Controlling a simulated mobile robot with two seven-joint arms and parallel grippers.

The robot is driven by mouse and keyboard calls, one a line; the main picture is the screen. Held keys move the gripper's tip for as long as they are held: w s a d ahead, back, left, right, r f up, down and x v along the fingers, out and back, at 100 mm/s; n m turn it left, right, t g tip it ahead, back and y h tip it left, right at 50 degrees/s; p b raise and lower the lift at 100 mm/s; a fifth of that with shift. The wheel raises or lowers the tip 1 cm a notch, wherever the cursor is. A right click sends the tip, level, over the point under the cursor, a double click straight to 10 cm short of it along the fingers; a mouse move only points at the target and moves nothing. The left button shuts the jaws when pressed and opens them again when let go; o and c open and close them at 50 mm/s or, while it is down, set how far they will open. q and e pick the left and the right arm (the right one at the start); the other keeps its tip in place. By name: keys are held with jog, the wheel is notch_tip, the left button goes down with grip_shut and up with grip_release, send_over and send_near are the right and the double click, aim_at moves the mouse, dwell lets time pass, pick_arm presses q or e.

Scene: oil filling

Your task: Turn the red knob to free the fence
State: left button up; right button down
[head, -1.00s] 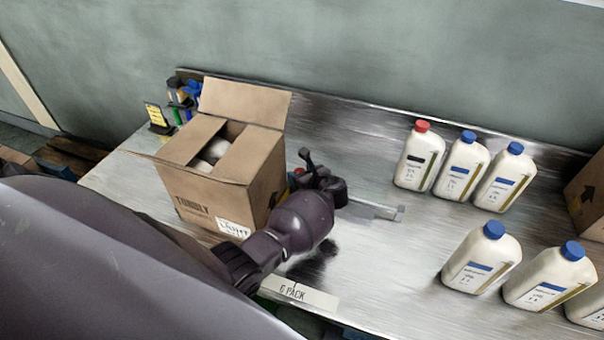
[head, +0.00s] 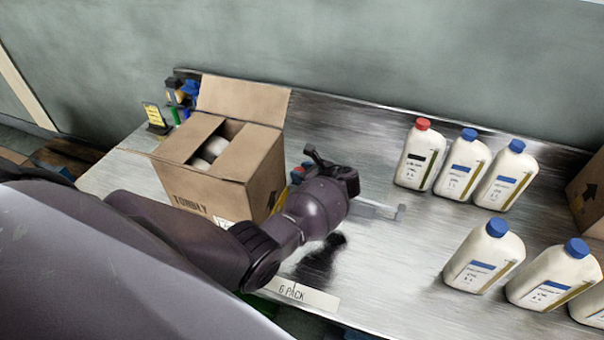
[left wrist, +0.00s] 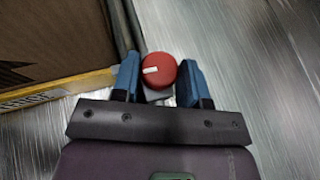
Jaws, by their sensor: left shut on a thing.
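The red knob (left wrist: 158,70) has a white mark that points left in the left wrist view. It sits between the blue fingertips of my left gripper (left wrist: 159,74), which is shut on it. In the head view my left gripper (head: 325,168) is beside the right side of the open carton, and it hides the knob. The fence (head: 378,209) is a thin metal rail on the bench that runs out to the right from behind my gripper; its left part is hidden. My right gripper is not in view.
The open cardboard carton (head: 216,198) stands close to my left gripper. Several white bottles (head: 460,165) stand to the right on the metal bench (head: 400,290). A "6 PACK" label (head: 292,293) is at the front edge. The bench between gripper and bottles is clear.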

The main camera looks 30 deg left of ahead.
pick_arm(q)
jog(key=o, duration=0.9)
jog(key=v, duration=1)
jog(key=shift+s+d+r, duration=0.15)
jog(key=shift+d, duration=0.2)
